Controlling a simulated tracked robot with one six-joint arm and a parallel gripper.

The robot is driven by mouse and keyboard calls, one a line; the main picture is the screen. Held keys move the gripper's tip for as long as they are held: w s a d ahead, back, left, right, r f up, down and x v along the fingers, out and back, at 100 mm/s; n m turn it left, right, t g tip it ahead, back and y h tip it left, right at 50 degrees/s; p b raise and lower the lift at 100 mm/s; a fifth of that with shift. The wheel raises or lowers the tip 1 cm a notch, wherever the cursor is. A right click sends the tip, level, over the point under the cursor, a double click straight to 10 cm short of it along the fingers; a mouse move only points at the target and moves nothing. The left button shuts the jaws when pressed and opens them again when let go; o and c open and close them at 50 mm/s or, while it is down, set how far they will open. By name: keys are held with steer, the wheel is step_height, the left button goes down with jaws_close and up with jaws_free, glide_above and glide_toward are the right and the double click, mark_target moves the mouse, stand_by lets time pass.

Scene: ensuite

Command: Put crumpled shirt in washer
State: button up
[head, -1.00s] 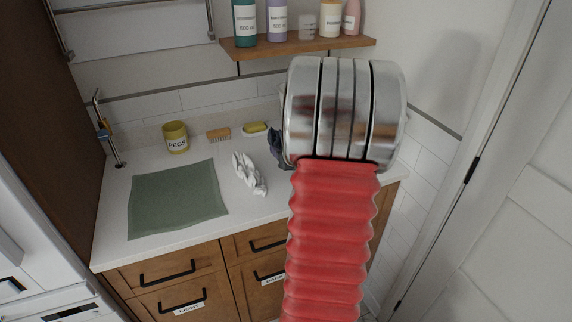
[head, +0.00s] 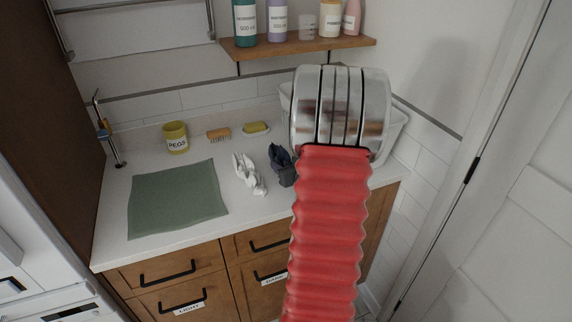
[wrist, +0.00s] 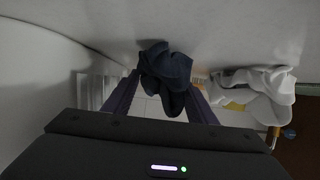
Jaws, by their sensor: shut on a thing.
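A dark navy crumpled cloth (head: 282,165) is at the counter, right of a white crumpled cloth (head: 248,173). In the wrist view the navy cloth (wrist: 165,75) sits between the two fingers of my gripper (wrist: 163,84), which is shut on it. The white cloth (wrist: 258,85) lies apart, to the right there. I cannot tell from the look alone which cloth is the shirt. In the head view my arm hides the gripper. No washer opening is clearly in view.
A green mat (head: 177,200) lies flat on the white counter (head: 150,245). A yellow pegs pot (head: 175,137), brush (head: 219,134) and soap dish (head: 256,128) line the back. A white basket (head: 397,125) is partly behind my arm. A wooden shelf (head: 300,46) holds bottles above.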

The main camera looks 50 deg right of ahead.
steer(key=o, duration=1.1)
steer(key=shift+o, duration=0.2)
steer(key=shift+s+a+r, duration=0.2)
steer(key=shift+s+r, duration=0.05)
steer(key=shift+s, duration=0.2)
steer(key=v, duration=1.1)
steer(key=shift+a, duration=0.1)
